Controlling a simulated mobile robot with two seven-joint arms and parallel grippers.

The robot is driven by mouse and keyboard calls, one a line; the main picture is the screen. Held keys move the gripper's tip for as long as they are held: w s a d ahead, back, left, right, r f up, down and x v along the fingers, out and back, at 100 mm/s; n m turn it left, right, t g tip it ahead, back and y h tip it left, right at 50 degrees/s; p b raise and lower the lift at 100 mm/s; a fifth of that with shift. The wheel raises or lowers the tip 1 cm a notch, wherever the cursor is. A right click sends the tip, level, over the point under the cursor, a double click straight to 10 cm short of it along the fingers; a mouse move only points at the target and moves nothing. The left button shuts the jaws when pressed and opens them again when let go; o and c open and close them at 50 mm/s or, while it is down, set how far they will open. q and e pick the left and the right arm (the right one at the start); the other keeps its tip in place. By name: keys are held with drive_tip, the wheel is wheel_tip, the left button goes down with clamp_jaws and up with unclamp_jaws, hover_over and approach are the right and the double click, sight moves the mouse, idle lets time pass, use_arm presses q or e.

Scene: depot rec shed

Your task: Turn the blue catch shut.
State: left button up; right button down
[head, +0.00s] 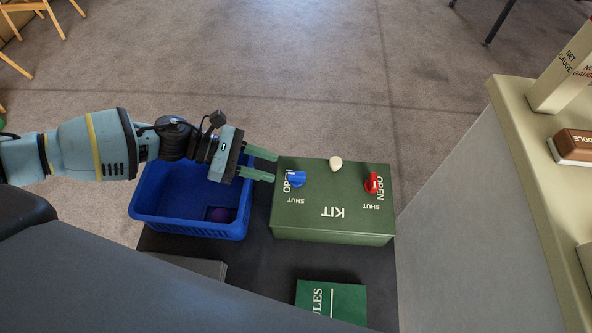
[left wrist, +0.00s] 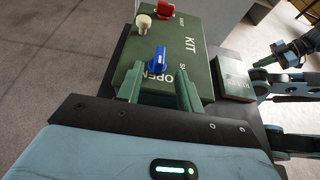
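The green KIT box (head: 300,221) stands on a dark surface, its lid facing up. The blue catch (head: 296,179) is at the lid's left side, between the OPEN and SHUT lettering. In the left wrist view the fingers (left wrist: 158,88) are spread, with the catch just ahead of the gap, apparently untouched.
A red catch (head: 372,184) and a cream knob (head: 336,163) sit on the same lid. A green book (head: 333,299) lies in front. A cream counter (head: 524,165) is at right.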

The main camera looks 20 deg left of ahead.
sight(293, 173)
use_arm(q)
drive_tip(key=shift+b+x, duration=0.45)
drive_tip(key=shift+x, duration=3.5)
drive_tip(key=shift+c, duration=0.5)
clamp_jaws()
